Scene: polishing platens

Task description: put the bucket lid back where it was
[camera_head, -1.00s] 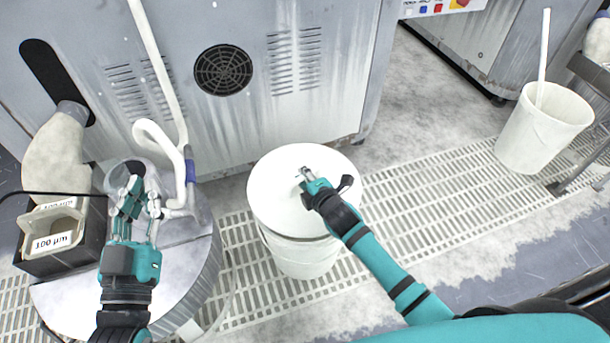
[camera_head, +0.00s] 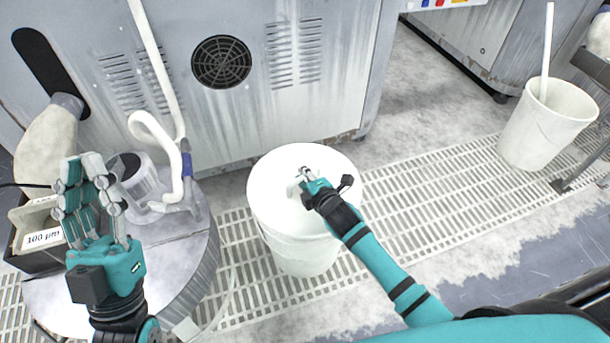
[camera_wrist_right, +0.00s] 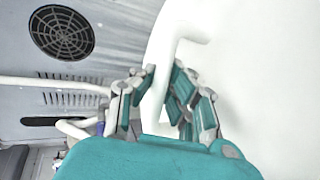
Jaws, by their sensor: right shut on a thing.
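The round white bucket lid (camera_head: 279,190) sits at the top of the white bucket (camera_head: 303,257) on the floor grating. I cannot tell whether its rim is fully seated. My right gripper (camera_head: 306,177) is over the lid's middle, shut on its white handle. In the right wrist view the handle (camera_wrist_right: 158,98) passes between the fingers (camera_wrist_right: 160,98), with the lid's white face (camera_wrist_right: 250,65) beside it. My left gripper (camera_head: 88,172) is raised, open and empty, over the round platform at the left, away from the bucket.
A grey machine cabinet (camera_head: 225,125) with a round vent stands behind the bucket. The round platform (camera_head: 175,275) at left carries a clear container (camera_head: 145,185), a white hose and a box labelled 100 µm (camera_head: 42,238). Another white bucket (camera_head: 545,125) stands at right. The grating between the buckets is clear.

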